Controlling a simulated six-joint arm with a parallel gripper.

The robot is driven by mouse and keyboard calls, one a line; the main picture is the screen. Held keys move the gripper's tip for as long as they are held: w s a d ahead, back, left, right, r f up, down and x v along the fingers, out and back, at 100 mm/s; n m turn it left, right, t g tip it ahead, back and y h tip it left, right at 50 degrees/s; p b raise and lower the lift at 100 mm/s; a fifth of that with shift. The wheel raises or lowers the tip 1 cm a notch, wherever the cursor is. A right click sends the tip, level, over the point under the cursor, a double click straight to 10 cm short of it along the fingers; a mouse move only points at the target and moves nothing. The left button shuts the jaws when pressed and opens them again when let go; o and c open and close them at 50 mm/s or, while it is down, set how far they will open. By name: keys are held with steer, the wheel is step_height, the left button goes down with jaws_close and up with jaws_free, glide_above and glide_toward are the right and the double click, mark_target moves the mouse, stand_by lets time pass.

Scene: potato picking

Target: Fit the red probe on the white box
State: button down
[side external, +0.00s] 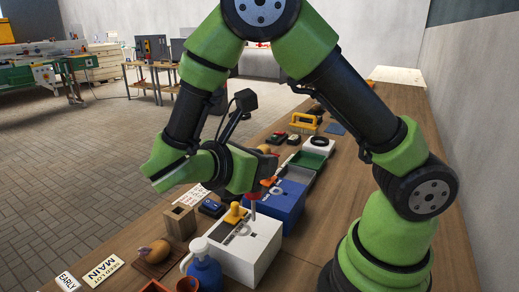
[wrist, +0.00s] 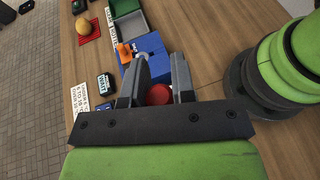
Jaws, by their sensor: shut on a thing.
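The white box (side external: 246,247) stands on the bench at the lower middle of the side view, with a yellow-handled piece (side external: 236,211) on its top. My gripper (wrist: 159,78) points down over the bench and is shut on the red probe (wrist: 158,95), whose round red top shows between the fingers. In the side view the red probe (side external: 254,196) hangs at the back part of the white box, its thin shaft pointing down. I cannot tell whether its tip touches the box or enters it. The white box is hidden in the wrist view.
A blue box (side external: 287,206) with an orange-handled piece (wrist: 124,53) stands just behind the white box. Green and grey trays (side external: 307,160) stand farther back.

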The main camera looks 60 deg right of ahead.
steer(key=shift+f, duration=1.25)
steer(key=shift+f, duration=3.55)
steer(key=c, duration=0.9)
jaws_free()
steer(key=shift+o, duration=0.2)
steer(key=v, duration=1)
steer(key=shift+r, duration=0.1)
